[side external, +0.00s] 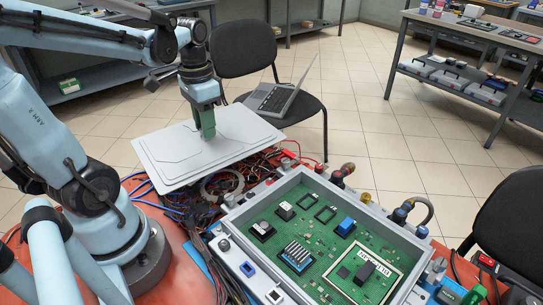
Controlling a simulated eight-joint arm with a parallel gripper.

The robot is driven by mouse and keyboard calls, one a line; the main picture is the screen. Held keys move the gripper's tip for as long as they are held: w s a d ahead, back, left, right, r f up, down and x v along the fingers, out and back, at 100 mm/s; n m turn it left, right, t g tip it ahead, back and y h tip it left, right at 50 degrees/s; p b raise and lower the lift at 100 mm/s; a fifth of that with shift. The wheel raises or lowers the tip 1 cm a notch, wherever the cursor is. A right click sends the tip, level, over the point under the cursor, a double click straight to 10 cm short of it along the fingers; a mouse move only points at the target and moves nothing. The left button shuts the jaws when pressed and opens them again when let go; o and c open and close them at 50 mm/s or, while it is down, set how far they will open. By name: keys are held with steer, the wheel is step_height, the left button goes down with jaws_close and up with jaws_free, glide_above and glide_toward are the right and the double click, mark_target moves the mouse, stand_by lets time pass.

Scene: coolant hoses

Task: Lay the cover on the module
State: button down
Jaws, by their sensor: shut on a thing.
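The cover (168,163) is a flat light-grey plate with raised outlines. It hangs tilted above the wires, to the upper left of the module. My gripper (207,128) is shut on the cover near its middle, from above; the exact grip point is partly hidden by the fingers. The module (225,222) is an open grey box with a green circuit board (319,246) inside. Its top is uncovered. Several parts stand on the board, among them a blue block, a finned heat sink and a framed black chip.
Loose wires (250,176) and a hose ring (222,184) lie under the cover. Coloured connectors and a hose (418,209) line the module's far side. A chair with a laptop (273,98) stands behind the cover; another chair (510,225) is at the right.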

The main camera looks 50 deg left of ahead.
steer(key=w+d+m, duration=0.1)
steer(key=d, duration=0.2)
steer(key=w+d+r+m, duration=0.1)
steer(key=d, duration=0.1)
steer(key=w+d+m, duration=0.2)
steer(key=d, duration=0.1)
steer(key=shift+d+r, duration=0.3)
steer(key=shift+d, duration=0.05)
steer(key=s+d+r+m, duration=0.2)
steer(key=s+d+m, duration=0.15)
steer(key=d, duration=0.65)
steer(key=s+d+r+m, duration=0.1)
steer(key=s+d+m, duration=0.1)
steer(key=d+m, duration=0.5)
steer(key=s+d+r+m, duration=0.2)
steer(key=s+d, duration=0.1)
steer(key=d, duration=0.9)
steer(key=shift+w+a+f, duration=0.8)
steer(key=shift+w+f, duration=0.85)
steer(key=shift+f, duration=0.15)
steer(key=shift+w+a+f, duration=0.85)
steer(key=shift+w+f, duration=0.8)
steer(key=shift+f, duration=0.2)
steer(key=shift+w+a+f, duration=0.8)
steer(key=shift+w+f, duration=0.85)
steer(key=shift+f, duration=0.15)
steer(key=shift+f, duration=0.35)
steer(key=c, duration=0.9)
jaws_free()
steer(key=shift+o, duration=0.2)
